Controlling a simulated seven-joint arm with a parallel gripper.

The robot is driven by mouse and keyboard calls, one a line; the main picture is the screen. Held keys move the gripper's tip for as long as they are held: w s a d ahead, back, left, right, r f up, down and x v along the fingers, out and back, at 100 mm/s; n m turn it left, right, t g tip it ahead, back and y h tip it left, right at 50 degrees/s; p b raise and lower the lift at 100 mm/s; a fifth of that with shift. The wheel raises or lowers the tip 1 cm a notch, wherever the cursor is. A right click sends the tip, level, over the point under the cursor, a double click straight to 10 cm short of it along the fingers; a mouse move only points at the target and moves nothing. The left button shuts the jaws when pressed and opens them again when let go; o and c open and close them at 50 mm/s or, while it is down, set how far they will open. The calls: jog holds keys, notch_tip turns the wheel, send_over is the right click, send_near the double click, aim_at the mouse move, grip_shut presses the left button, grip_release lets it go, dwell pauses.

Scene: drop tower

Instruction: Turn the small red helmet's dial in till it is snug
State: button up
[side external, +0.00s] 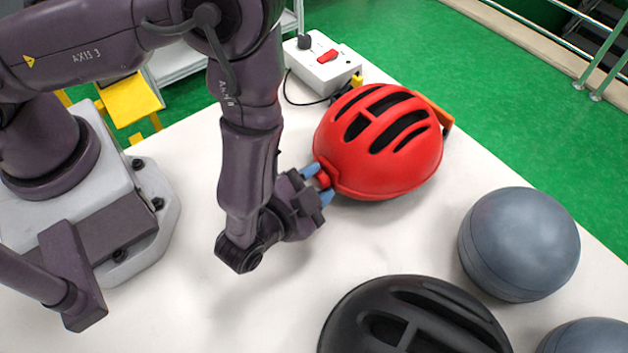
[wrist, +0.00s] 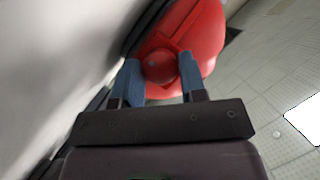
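The red helmet (side external: 378,150) lies on the white table with its vents up, and its red shell also fills the top of the wrist view (wrist: 200,40). Its round red dial (wrist: 160,66) sits at the rim facing my arm; it also shows in the side view (side external: 322,180). My gripper (side external: 320,184) reaches in from the left, with one blue finger on each side of the dial. The head side of the dial is hidden.
A black helmet (side external: 415,318) is at the front. A grey ball-like form (side external: 518,244) stands at the right, with another partly cut off below it (side external: 590,338). A white box with a red switch (side external: 322,66) is behind the red helmet. The table's middle is clear.

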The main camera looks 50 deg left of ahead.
jog(key=c, duration=0.4)
jog(key=shift+f+m+t+y, duration=0.1)
jog(key=shift+m+t+y, duration=0.2)
jog(key=shift+m+y, duration=0.7)
jog(key=o, duration=0.9)
jog(key=shift+d, duration=0.1)
jog(key=v, duration=1.3)
jog(key=shift+s+a, duration=0.1)
jog(key=shift+a, duration=0.1)
